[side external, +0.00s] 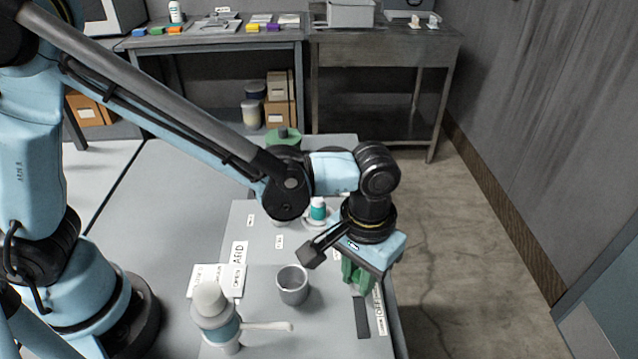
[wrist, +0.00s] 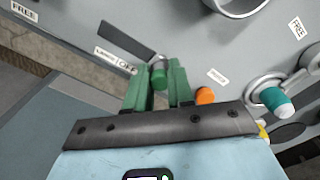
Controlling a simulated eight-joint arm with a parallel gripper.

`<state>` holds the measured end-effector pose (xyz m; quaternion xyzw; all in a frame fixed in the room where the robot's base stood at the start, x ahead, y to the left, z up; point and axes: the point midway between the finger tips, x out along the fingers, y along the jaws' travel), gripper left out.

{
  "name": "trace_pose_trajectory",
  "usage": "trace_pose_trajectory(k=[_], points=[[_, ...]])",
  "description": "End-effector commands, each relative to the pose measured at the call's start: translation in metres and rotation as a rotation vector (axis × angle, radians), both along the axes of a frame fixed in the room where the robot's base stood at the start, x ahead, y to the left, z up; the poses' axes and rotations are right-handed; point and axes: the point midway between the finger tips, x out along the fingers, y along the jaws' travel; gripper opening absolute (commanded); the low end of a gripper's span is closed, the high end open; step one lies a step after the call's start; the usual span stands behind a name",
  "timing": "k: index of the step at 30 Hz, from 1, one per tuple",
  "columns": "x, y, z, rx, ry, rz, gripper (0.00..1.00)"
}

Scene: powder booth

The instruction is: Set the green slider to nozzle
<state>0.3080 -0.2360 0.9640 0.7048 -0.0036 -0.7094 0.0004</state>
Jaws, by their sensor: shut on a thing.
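The green slider (wrist: 159,76) shows in the wrist view as a small green knob on a grey stem between my green fingers. My gripper (wrist: 158,88) is shut on it. In the side view my gripper (side external: 356,287) points down at the panel's right edge, and its fingers hide the slider. A dark slot (side external: 362,319) runs from the fingers toward the front; it also shows in the wrist view (wrist: 118,18). A label ending in OFF (wrist: 115,60) lies close to the knob. A smaller label (wrist: 217,76) lies to its right, its word too small to read.
On the grey panel stand a grey cup (side external: 292,287) left of my gripper, a white-and-teal lever (side external: 215,318) at the front, and a teal-and-white knob (side external: 318,209) behind. An orange knob (wrist: 205,96) shows near my fingers. The floor to the right is clear.

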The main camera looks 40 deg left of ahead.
Motion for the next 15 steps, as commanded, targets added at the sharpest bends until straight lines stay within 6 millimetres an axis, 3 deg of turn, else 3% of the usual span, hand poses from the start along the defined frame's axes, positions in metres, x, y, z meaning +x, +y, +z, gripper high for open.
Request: trace_pose_trajectory(k=[1,2,6,15], points=[[0.0041,0.0041,0.0001,0.01,-0.01,0.008,0.0],[0.0042,0.0041,0.0,0.01,-0.01,0.008,0.27],[0.0037,0.0035,0.0,0.008,-0.009,0.008,0.48],[0.0026,0.0025,0.0007,0.006,-0.007,0.005,0.48]])
